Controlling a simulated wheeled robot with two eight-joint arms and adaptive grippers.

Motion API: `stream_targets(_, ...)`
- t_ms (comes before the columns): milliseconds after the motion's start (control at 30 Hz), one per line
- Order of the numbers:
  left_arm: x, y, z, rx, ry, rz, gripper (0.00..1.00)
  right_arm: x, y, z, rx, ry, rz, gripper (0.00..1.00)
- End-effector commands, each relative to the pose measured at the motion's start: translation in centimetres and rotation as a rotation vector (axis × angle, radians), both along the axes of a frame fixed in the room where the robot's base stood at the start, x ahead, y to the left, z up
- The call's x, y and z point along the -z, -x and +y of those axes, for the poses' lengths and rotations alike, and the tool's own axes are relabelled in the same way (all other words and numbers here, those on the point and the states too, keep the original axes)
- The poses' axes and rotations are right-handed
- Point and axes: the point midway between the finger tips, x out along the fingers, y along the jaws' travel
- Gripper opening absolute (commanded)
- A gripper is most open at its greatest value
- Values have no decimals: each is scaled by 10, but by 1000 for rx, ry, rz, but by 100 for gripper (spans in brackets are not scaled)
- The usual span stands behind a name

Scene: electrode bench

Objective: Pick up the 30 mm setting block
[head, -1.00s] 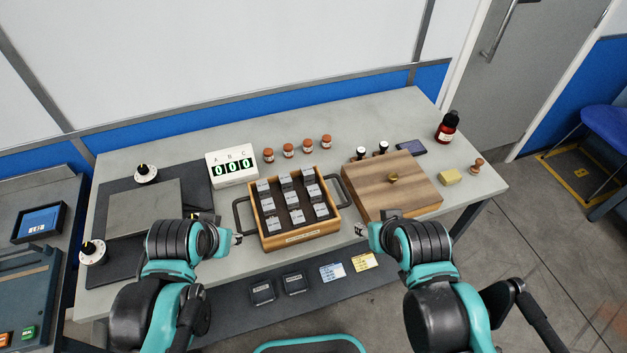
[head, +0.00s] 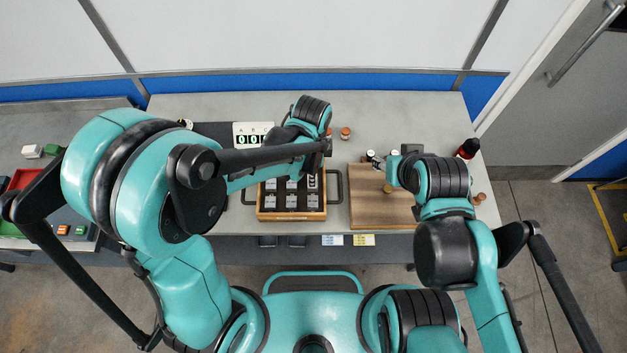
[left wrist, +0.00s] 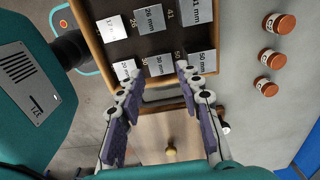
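Several grey setting blocks with white labels sit in the wooden tray (head: 291,216). In the left wrist view my left gripper (left wrist: 158,68) is open above the tray's row nearest the wooden lid. A middle block (left wrist: 160,65) shows between its fingertips; its label is too small to read surely, so I cannot confirm it is the 30 mm one. A 50 mm block (left wrist: 206,62) is beside the right-hand fingertip. In the head view my left arm covers part of the tray. My right gripper (head: 378,163) is over the lid's back edge; its fingers are too small to judge.
The wooden lid (head: 365,205) with a brass knob (head: 388,188) lies right of the tray. Orange-capped jars (left wrist: 280,24) stand behind the tray. A counter display (head: 248,131) and a dark red bottle (head: 468,148) stand on the bench.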

Motion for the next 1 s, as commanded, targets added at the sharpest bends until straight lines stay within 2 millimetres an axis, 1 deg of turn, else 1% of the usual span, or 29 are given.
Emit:
stream_targets(33, 8, -1, 0, -1, 0, 0, 35, 4, 0, 0, 0, 0, 0, 43)
stream_targets(200, 34, 0, 0, -2, 0, -1, 35, 12, 0, 0, 0, 0, 0, 43)
stream_targets(300, 47, 0, 0, -3, 1, -1, 35, 16, 0, 0, 0, 0, 0, 43)
stream_targets(433, 54, 0, 0, -3, 1, -2, 35, 17, 0, 0, 0, 0, 0, 43)
stream_targets(633, 53, 0, 0, -3, 1, -2, 35, 16, 0, 0, 0, 0, 0, 43)
stream_targets(667, 53, 0, 0, -3, 1, -2, 27, 16, 0, 0, 0, 0, 0, 43)
stream_targets(700, 53, 0, 0, -3, 1, -2, 16, 16, 0, 0, 0, 0, 0, 43)
stream_targets(767, 53, 0, 0, -4, 1, -2, 1, 16, 0, 0, 0, 0, 0, 43)
stream_targets(1000, 53, 0, 0, -4, 1, -2, 0, 16, 0, 0, 0, 0, 0, 43)
